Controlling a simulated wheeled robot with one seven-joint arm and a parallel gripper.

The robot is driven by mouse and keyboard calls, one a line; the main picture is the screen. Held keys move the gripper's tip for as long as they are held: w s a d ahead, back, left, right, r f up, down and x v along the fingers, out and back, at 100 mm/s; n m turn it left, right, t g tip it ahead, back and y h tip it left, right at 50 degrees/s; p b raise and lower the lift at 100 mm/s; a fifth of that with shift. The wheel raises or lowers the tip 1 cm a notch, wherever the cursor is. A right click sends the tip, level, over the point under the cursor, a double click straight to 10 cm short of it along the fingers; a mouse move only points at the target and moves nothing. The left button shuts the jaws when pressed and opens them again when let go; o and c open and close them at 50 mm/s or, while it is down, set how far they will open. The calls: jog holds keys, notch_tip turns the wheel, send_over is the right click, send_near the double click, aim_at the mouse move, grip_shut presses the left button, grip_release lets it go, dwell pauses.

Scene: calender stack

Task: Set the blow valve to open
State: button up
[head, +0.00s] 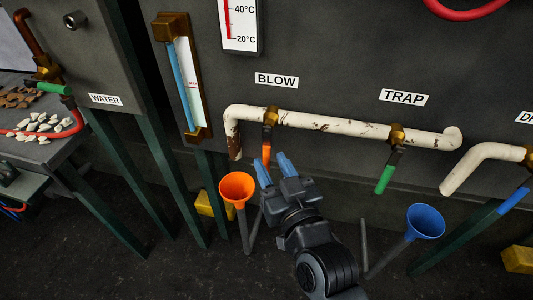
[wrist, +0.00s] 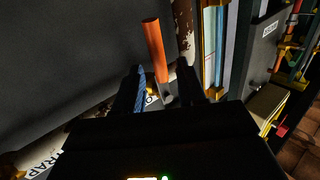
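The blow valve (head: 270,117) is a brass fitting on the rusty white pipe, under the BLOW label (head: 276,80). Its orange-tipped lever (head: 266,155) hangs down, roughly across the pipe. My gripper (head: 274,170) is just below and in front of the lever, its blue fingers apart. In the wrist view the orange lever (wrist: 153,45) and its grey stem lie between the two spread fingers (wrist: 162,72) as seen there. I cannot tell whether either finger touches it.
The trap valve's green lever (head: 385,179) hangs to the right on the same pipe (head: 340,125). An orange funnel (head: 237,188) stands left of my gripper, and a blue funnel (head: 425,221) stands at right. A gauge glass (head: 185,85) is up left.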

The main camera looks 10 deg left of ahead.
aim_at(268, 158)
jog(key=shift+x, duration=1.9)
jog(key=shift+c, duration=0.3)
grip_shut()
